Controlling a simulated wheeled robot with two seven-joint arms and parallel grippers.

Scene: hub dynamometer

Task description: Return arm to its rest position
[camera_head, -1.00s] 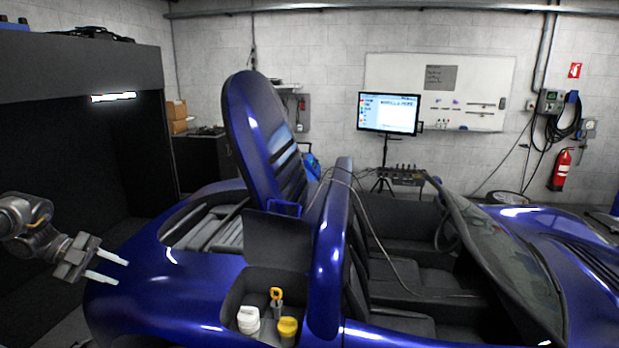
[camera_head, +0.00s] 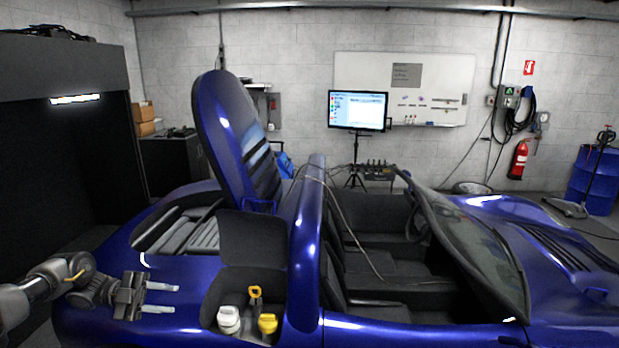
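My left gripper (camera_head: 160,298) comes in from the left at the lower left of the head view. Its two pale fingers are apart and point right, with nothing between them. It is in front of the rear side of the blue car (camera_head: 420,338), left of an open compartment; I cannot tell how far it is from the bodywork. My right arm and gripper are not in view.
The compartment holds a white-capped container (camera_head: 228,320), a yellow cap (camera_head: 267,324) and a yellow-handled dipstick (camera_head: 255,296). The car's rear lid (camera_head: 225,140) stands raised. Behind are a monitor (camera_head: 357,110), a fire extinguisher (camera_head: 518,160) and a blue drum (camera_head: 592,182).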

